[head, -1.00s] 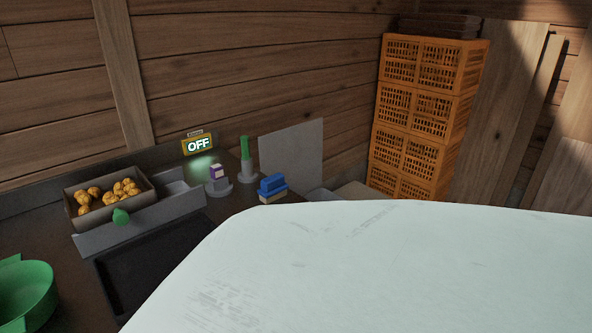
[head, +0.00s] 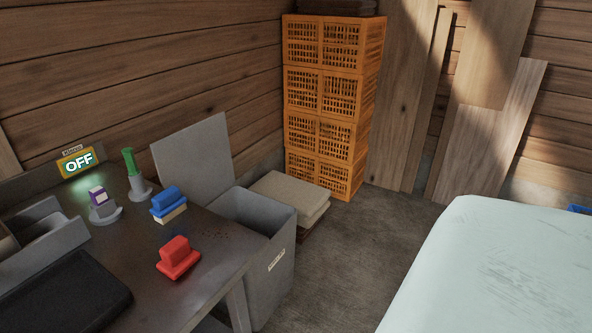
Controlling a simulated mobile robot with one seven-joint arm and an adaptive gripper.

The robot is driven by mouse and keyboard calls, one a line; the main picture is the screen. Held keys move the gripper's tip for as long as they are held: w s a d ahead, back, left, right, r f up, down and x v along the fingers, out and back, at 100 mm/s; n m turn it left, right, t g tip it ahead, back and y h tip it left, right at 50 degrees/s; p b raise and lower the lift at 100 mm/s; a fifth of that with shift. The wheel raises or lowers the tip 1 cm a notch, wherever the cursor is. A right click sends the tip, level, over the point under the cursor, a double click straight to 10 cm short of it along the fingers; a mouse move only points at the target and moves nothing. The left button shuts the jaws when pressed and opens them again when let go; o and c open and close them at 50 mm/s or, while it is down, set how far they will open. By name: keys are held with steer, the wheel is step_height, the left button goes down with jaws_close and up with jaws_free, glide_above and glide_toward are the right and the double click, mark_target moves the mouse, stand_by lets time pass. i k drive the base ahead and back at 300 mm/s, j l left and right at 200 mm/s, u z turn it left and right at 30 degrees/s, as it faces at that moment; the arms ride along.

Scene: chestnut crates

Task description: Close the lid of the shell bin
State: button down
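The shell bin (head: 280,262) is a grey, box-shaped bin with a small label on its front. It stands on the floor against the right end of the workbench. Its lid (head: 196,150) is a flat grey panel, standing open and tilted up at the back left of the bin. The bin's inside is mostly hidden from this angle. My gripper is not in view.
The dark workbench (head: 150,290) holds a red block-like tool (head: 176,258), a blue brush (head: 168,201), a green-handled tool (head: 133,170) and an OFF sign (head: 77,161). Folded sacks (head: 290,197) lie behind the bin. Orange crates (head: 326,130) are stacked beyond. Floor (head: 345,260) right of the bin is clear.

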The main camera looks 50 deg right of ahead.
mark_target(196, 159)
steer(key=z, duration=1.5)
steer(key=i+l+z, duration=0.15)
steer(key=i+z, duration=0.5)
steer(key=i, duration=1.5)
steer(key=i+l+u, duration=0.1)
steer(key=i+u, duration=0.3)
steer(key=i+l+u, duration=0.2)
steer(key=i+u, duration=0.2)
steer(key=u, duration=1.65)
steer(key=j+u, duration=0.2)
steer(key=j, duration=0.4)
steer(key=i+j+u, duration=0.2)
steer(key=j, duration=0.35)
